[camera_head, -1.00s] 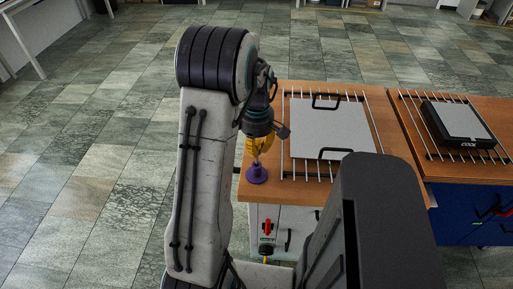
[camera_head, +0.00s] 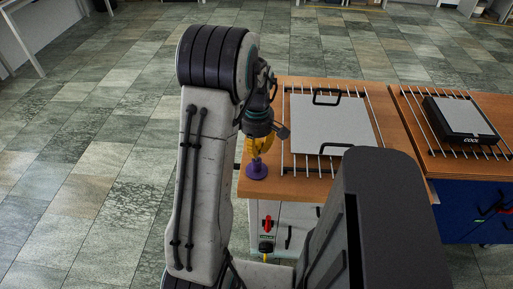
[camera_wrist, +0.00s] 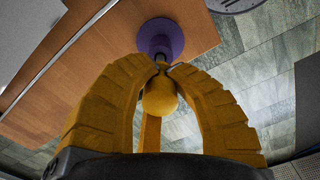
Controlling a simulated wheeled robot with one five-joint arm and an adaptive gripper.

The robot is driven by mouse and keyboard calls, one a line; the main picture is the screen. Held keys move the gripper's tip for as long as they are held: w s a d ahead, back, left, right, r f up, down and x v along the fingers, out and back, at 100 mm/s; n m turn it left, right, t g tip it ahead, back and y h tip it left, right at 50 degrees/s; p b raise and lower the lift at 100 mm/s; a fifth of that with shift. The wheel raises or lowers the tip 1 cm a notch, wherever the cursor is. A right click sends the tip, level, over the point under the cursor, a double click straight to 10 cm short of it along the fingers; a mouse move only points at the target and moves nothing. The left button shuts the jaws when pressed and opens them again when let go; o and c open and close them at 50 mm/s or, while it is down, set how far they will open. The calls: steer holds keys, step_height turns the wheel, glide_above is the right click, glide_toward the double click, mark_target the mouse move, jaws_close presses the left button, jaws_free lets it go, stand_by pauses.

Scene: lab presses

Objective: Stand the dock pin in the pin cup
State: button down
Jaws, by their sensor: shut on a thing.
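The purple pin cup (camera_head: 256,170) stands on its round base near the left front corner of the wooden bench; it also shows in the wrist view (camera_wrist: 160,34). My gripper (camera_head: 260,150), with yellow fingers, is directly above it, pointing down. In the wrist view the fingers (camera_wrist: 161,68) are closed around a yellow, ball-shaped piece, which appears to be the head of the dock pin (camera_wrist: 160,97). The fingertips meet close to the cup. The pin's lower end is hidden, so I cannot tell whether it is inside the cup.
A grey plate with black handles (camera_head: 332,124) lies on a wire rack (camera_head: 286,130) just right of the cup. A black box marked COOL (camera_head: 462,120) sits on another rack on the right bench. Floor is open to the left.

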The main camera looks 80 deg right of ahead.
steer(key=shift+f+b, duration=1.15)
steer(key=shift+f, duration=0.4)
steer(key=c, duration=1.1)
jaws_free()
steer(key=shift+r, duration=0.1)
steer(key=shift+r, duration=6)
